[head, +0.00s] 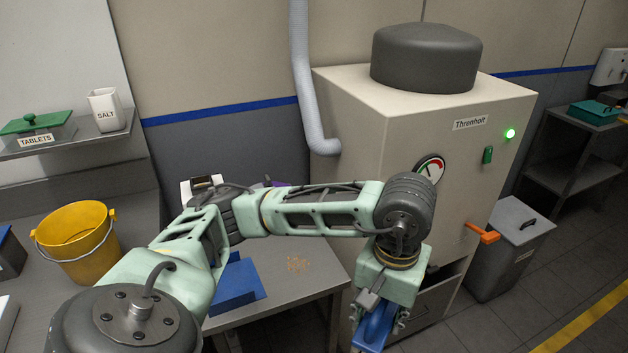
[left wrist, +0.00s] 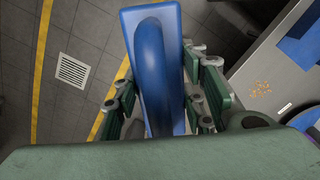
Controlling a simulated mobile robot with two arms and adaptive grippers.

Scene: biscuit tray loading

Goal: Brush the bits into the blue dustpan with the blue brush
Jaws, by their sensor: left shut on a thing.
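The blue dustpan (head: 238,282) lies on the steel table, partly hidden behind my left arm in the head view; part of it shows at the right edge of the left wrist view (left wrist: 302,42). The orange bits (head: 298,265) lie scattered on the table to the right of the dustpan, and also show in the left wrist view (left wrist: 260,88). My left gripper (head: 378,322) is shut on the blue brush (left wrist: 152,65), its green finger pads on both sides of it. Gripper and brush are beyond the table's right edge, over the floor. My right gripper is not in view.
A yellow bucket (head: 75,245) stands at the left. A large cream machine (head: 430,130) with an orange handle (head: 482,233) rises behind my left gripper. A grey bin (head: 508,250) stands right of it. The table (head: 305,295) is bare around the bits.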

